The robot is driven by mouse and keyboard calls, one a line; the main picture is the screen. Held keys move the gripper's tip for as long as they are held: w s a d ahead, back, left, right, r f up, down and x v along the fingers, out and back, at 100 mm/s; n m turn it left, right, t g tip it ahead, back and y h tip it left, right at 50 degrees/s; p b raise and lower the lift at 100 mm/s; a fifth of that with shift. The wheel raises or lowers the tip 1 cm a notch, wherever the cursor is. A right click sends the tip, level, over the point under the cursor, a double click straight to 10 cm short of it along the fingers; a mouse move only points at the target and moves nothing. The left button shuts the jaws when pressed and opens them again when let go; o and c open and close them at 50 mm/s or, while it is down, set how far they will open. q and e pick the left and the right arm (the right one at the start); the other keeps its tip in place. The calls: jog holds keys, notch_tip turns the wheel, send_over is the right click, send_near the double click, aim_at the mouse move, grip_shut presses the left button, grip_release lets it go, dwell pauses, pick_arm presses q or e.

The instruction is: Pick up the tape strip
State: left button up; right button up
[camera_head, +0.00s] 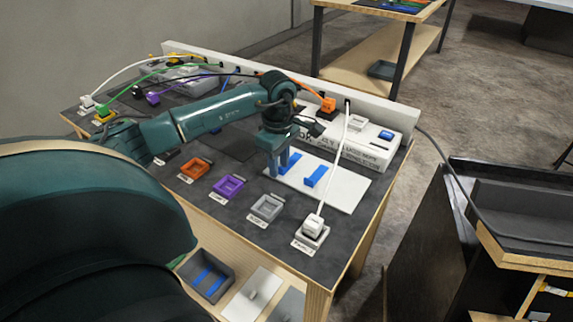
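Two blue tape strips lie on a white board on the dark table in the head view. The nearer strip (316,176) lies free on the board (345,195). The farther strip (292,161) is partly hidden by my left gripper (278,170), which points down at the board's left end with its fingers at or just above that strip. I cannot tell whether the fingers touch or hold it. My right gripper is not in view.
A white labelled console box (350,150) stands behind the board. Orange (195,169), purple (229,187) and grey (267,207) sockets line the front, with a white plug (313,227) at the right corner. Other cables run along the back left.

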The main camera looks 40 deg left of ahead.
pick_arm(q)
jog(key=shift+f, duration=0.1)
jog(key=shift+c, duration=0.3)
jog(key=c, duration=0.6)
grip_shut()
notch_tip(320, 180, up, 14)
jog(key=p, duration=0.3)
jog(key=shift+p, duration=0.35)
